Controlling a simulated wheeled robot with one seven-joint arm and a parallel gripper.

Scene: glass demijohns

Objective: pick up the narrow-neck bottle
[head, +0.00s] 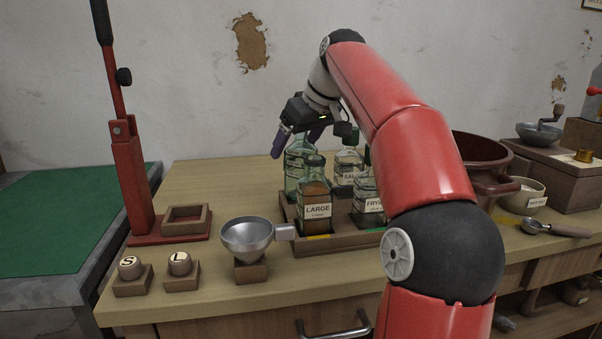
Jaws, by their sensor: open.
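Several glass bottles stand in a wooden tray (345,242). A clear greenish bottle (293,172) stands at the back left of it, upright, partly hidden by a dark-filled bottle labelled LARGE (316,208). A bottle with a label starting SAL (348,165) stands at the back right and one labelled FRY (367,205) at the front right. I cannot tell for certain which is the narrow-neck bottle. My gripper (296,145) is open, its purple fingers pointing down at the top of the clear bottle, apparently either side of its neck. Whether they touch it is unclear.
A metal funnel (247,236) on a wooden block stands left of the tray. A red lever press (130,175) stands further left, with S and L stoppers (180,264) in front. A red-brown pot (485,160) is at right, partly behind my arm. The tabletop behind the press is clear.

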